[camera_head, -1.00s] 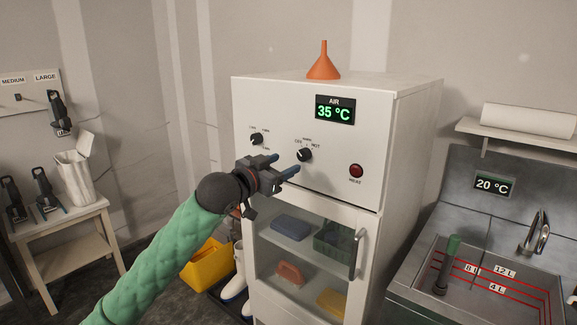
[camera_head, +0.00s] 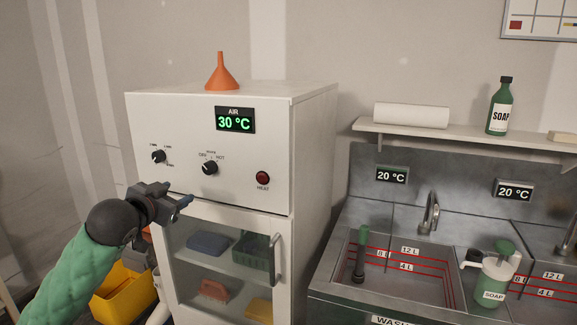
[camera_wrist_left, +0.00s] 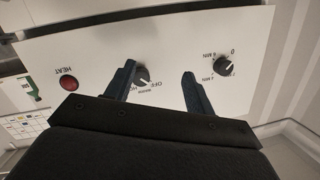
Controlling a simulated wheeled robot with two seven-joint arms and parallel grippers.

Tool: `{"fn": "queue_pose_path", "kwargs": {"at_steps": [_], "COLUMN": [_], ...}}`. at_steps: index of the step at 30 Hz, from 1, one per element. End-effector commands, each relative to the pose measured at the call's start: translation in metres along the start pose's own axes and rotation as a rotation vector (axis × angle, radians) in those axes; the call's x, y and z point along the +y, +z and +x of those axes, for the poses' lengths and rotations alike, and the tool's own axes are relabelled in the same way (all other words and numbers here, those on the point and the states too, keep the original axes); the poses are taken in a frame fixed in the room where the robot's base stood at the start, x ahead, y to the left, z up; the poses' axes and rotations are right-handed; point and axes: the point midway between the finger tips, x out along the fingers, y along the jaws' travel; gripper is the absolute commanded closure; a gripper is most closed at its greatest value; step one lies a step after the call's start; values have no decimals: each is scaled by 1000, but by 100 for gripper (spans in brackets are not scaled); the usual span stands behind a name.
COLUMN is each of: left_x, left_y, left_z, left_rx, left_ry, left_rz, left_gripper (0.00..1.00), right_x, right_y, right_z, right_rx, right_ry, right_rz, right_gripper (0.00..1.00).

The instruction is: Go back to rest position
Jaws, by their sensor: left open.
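My left gripper (camera_head: 170,200) is open and empty in front of the white cabinet (camera_head: 313,170), below its knobs. In the left wrist view its two dark fingers (camera_wrist_left: 160,88) stand apart with nothing between them. The mode knob (camera_head: 210,168) sits mid-panel and the other knob (camera_head: 159,157) sits to its left. Both knobs also show in the left wrist view. A red heat light (camera_head: 263,178) is on the panel's right. The display (camera_head: 235,120) reads AIR 30 °C. My right gripper is out of view.
The cabinet's glass door (camera_head: 185,262) is shut, with coloured items on shelves behind it. An orange funnel (camera_head: 221,76) stands on top. A sink (camera_head: 432,285) and a soap dispenser (camera_head: 493,278) are at right. A yellow bin (camera_head: 122,290) is low at left.

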Motion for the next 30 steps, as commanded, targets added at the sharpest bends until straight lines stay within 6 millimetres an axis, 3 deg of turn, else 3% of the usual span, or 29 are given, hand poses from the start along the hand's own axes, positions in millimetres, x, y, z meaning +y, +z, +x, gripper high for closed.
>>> {"fn": "queue_pose_path", "kwargs": {"at_steps": [7, 14, 20, 30], "left_x": [-6, 26, 64, 156], "left_y": [23, 76, 131, 240], "left_z": [-14, -24, -37, -81], "left_rx": [-153, -310, -439, -673], "left_ry": [-100, -115, -91, -3], "left_rz": [88, 87, 58, -44], "left_gripper": [46, 46, 46, 46], "right_x": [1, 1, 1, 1], "right_y": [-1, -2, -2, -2], "right_z": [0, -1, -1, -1], "right_rx": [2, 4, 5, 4], "right_ry": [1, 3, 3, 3], "right_rz": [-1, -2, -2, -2], "right_gripper": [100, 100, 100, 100]}}
